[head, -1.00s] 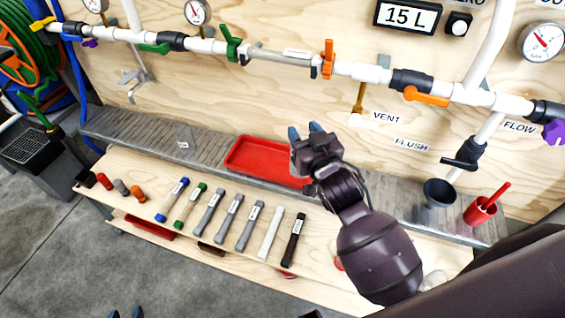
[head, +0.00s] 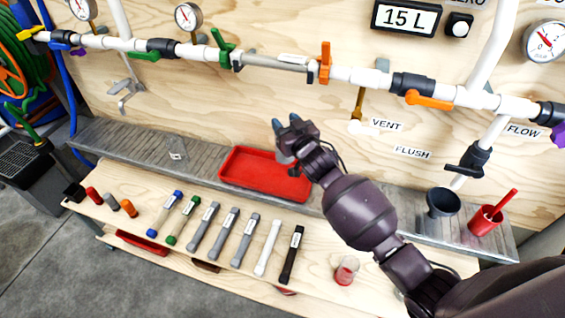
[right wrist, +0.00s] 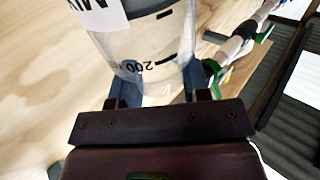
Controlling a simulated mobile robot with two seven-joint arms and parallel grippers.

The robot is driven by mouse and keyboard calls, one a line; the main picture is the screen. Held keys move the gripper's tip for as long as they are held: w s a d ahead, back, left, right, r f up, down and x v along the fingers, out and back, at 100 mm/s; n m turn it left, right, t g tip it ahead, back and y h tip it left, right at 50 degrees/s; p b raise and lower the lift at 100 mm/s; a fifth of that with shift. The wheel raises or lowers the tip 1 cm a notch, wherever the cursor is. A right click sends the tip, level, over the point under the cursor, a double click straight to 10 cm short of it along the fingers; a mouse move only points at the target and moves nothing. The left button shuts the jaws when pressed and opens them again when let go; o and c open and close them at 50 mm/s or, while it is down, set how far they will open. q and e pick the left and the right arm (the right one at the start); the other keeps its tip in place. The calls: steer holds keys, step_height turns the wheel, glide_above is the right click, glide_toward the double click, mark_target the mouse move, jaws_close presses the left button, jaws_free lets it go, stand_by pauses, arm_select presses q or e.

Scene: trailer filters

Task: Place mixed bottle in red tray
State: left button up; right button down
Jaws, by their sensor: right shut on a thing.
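The red tray (head: 262,178) lies on the grey ledge at the foot of the plywood wall. My right gripper (head: 288,124) is over the tray's back right part. In the right wrist view it is shut on a clear bottle (right wrist: 150,62) with black marks and a white label that starts "MIX"; a finger shows on each side. In the head view, only a small pale part of the bottle (head: 284,157) shows below the gripper, above the tray; the rest is hidden. The tray's visible floor is empty. My left gripper is not in view.
Several labelled tubes (head: 240,240) lie in a row on the wooden bench. A clear cup with red in it (head: 347,269) stands to their right. A dark cup (head: 441,199) and a red cup (head: 484,221) stand on the ledge. Pipes with valves (head: 325,62) cross the wall above.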

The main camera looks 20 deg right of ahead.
mark_target(285, 160)
step_height(285, 160, down, 9)
steer(key=shift+r+b, duration=0.15)
steer(key=shift+b, duration=0.85)
steer(key=shift+f, duration=0.5)
step_height(285, 160, down, 4)
steer(key=shift+r+b, duration=0.2)
steer(key=shift+b, duration=0.55)
steer(key=shift+f, duration=0.25)
steer(key=shift+r, duration=0.2)
steer(key=shift+f, duration=0.15)
steer(key=c, duration=0.6)
jaws_free()
